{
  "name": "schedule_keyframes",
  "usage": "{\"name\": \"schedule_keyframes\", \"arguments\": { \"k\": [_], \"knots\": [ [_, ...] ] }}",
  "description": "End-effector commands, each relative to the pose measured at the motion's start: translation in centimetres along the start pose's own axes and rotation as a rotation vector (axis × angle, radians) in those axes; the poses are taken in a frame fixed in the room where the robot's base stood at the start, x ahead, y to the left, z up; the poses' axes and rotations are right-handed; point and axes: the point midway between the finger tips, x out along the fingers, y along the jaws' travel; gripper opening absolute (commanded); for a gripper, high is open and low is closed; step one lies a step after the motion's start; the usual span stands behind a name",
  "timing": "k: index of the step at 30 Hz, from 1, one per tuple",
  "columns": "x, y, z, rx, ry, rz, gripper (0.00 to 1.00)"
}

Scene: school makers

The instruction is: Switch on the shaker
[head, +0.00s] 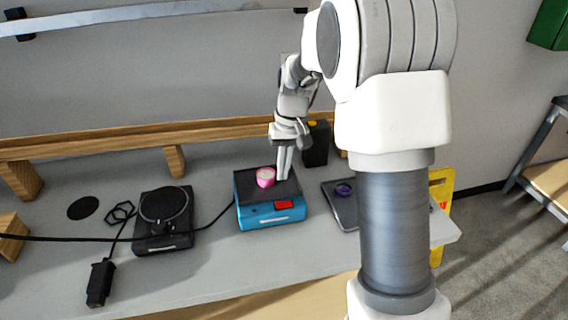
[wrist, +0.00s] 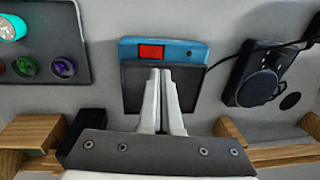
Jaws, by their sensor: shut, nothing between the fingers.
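The shaker is a blue box (head: 262,218) with a dark top plate, standing on the grey bench in the head view. A red switch (head: 284,205) is on its front face. In the wrist view the shaker (wrist: 192,53) is at the top middle, with its red switch (wrist: 151,52) left of centre on the blue face. A small pink pot (head: 266,176) shows at the top plate in the head view. My gripper (head: 284,176) is shut and empty, fingers pointing down over the plate, behind the switch. In the wrist view the fingertips (wrist: 160,72) appear just short of the blue face; contact is unclear.
A black device with a round plate (head: 164,204) stands to the left, with a cable and a black plug (head: 100,282). A black box (head: 316,145) and wooden rail (head: 215,132) are behind.

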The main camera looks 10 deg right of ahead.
Motion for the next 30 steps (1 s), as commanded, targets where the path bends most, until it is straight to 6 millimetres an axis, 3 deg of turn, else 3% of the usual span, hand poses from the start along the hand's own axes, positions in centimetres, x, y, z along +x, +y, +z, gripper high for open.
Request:
{"name": "schedule_keyframes", "arguments": {
  "k": [1, 6, 12, 30],
  "knots": [
    [1.5, 0.0, 0.1, 0.0, -0.005, 0.0, 0.0],
    [5.0, 0.0, 0.1, -0.002, -0.005, 0.001, 0.0],
    [7.9, 0.0, 0.1, -0.001, -0.002, 0.0, 0.0],
    [9.6, -0.1, 0.0, -0.001, -0.001, 0.0, 0.0]
  ]
}}
